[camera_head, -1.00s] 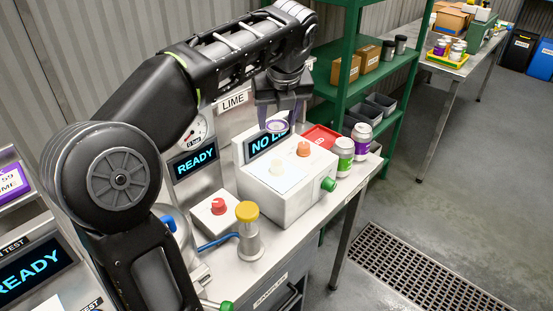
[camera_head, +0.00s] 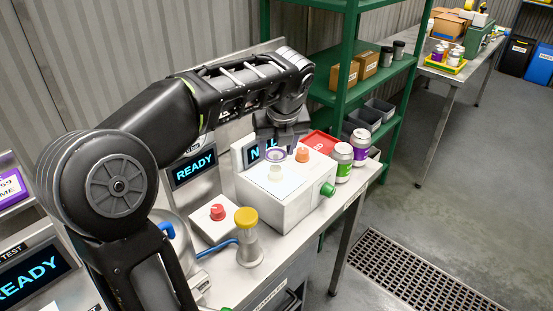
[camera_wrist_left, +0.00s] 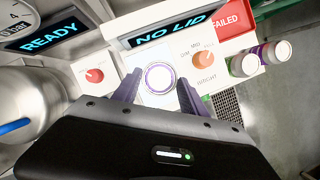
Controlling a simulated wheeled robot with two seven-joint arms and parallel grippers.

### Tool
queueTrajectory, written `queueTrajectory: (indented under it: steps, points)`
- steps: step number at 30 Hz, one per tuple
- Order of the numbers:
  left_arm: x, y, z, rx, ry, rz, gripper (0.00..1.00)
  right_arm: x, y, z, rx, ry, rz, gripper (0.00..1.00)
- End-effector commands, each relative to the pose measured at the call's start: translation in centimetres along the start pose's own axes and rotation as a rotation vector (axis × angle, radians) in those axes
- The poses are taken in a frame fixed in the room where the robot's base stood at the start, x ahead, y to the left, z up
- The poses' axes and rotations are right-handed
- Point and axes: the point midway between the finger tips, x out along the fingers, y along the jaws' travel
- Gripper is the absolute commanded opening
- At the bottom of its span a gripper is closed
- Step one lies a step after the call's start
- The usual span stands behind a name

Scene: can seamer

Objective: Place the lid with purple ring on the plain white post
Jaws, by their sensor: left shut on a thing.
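My left gripper (camera_head: 277,149) is shut on the lid with the purple ring (camera_head: 275,155), a pale disc held level between its fingers. The plain white post (camera_head: 275,173) stands on top of the white seamer box (camera_head: 288,205). In the head view the lid appears just above and behind the post, with a small gap in the picture. In the left wrist view the lid (camera_wrist_left: 160,78) lies between the two fingertips (camera_wrist_left: 158,84), and the post cannot be seen there. My right gripper is out of view.
An orange knob (camera_head: 303,155) stands close beside the post. A "NO LID" screen (camera_head: 252,152) is behind. Two cans (camera_head: 342,160) and a red tray (camera_head: 320,141) are to the right. A red-knob box (camera_head: 214,220) and yellow-topped cylinder (camera_head: 248,240) stand left and front.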

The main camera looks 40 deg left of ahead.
Motion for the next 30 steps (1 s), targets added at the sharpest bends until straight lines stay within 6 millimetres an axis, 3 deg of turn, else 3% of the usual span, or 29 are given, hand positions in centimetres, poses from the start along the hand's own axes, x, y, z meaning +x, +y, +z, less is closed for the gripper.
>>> queueTrajectory:
  steps: [7,19,20,27,30]
  points:
    - [2.9,0.1,-1.2,0.001,0.001,0.002,0.13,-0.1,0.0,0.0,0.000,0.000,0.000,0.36]
    - [3.5,0.0,-1.5,0.001,0.001,0.000,0.13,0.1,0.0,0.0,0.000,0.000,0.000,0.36]
    - [3.4,0.0,-1.4,0.000,0.000,0.000,0.53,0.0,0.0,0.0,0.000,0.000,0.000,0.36]
    - [3.3,0.0,-1.4,0.000,0.001,0.000,0.72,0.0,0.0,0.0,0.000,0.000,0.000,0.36]
    - [3.3,0.0,-1.4,0.000,0.000,0.000,0.72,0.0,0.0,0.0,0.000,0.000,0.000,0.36]
